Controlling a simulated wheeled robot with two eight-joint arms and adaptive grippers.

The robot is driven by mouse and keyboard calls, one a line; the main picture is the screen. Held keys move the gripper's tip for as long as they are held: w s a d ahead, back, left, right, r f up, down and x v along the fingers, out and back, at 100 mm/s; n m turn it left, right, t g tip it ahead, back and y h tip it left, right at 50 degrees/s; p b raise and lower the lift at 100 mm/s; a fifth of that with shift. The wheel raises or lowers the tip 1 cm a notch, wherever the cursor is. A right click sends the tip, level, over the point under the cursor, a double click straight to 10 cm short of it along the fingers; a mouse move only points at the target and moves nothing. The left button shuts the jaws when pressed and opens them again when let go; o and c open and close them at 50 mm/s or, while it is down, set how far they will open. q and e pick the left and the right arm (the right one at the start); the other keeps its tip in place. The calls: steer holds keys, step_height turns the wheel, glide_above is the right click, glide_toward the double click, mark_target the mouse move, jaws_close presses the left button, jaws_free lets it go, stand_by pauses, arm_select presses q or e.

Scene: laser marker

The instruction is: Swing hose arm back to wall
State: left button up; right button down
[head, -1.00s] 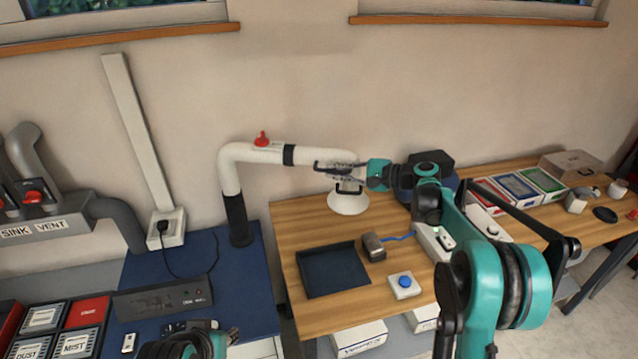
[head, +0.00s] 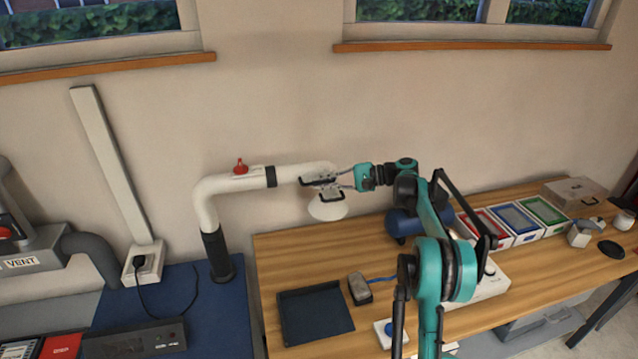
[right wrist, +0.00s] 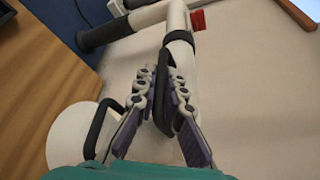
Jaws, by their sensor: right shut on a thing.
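The hose arm (head: 232,185) is a white tube rising from a black base sleeve on the blue bench. It has a red knob (head: 240,166), a black band, and a white hood (head: 327,208) at its right end. The tube runs rightward, close in front of the wall (head: 300,130). My right gripper (head: 333,181) is shut on the dark handle (head: 318,181) by the hood. In the right wrist view, its fingers (right wrist: 163,95) close around the dark handle (right wrist: 168,75), with the white tube beyond. The exact finger contact is partly hidden. My left gripper is not in view.
The wooden table (head: 380,255) holds a dark tray (head: 315,312), a small grey box (head: 360,289), a blue tank (head: 403,226) and red, blue and green trays (head: 515,220). A power socket (head: 143,263) and grey vent pipe (head: 90,250) are at left. The wall behind the tube is bare.

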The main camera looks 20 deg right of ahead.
steer(key=c, duration=1.6)
jaws_free()
steer(key=v, duration=1.2)
steer(key=s+a+f+n+g+h+b, duration=0.1)
steer(key=s+a+f+n+h+b, duration=0.15)
steer(key=s+a+h, duration=0.8)
steer(key=s+a+f+n+t+h+b, duration=0.1)
steer(key=s+a+f+n, duration=0.1)
steer(key=s+f, duration=0.3)
steer(key=s+a+f+n+h+b, duration=0.1)
steer(key=s+f, duration=0.4)
steer(key=s, duration=0.7)
steer(key=s+a+f+n+t+h+b, duration=0.1)
steer(key=s+a+f+n, duration=0.3)
steer(key=s, duration=0.5)
steer(key=shift+s+f+n+t+h+b, duration=0.3)
steer(key=shift+f+n+h+b, duration=0.3)
steer(key=shift+f, duration=0.2)
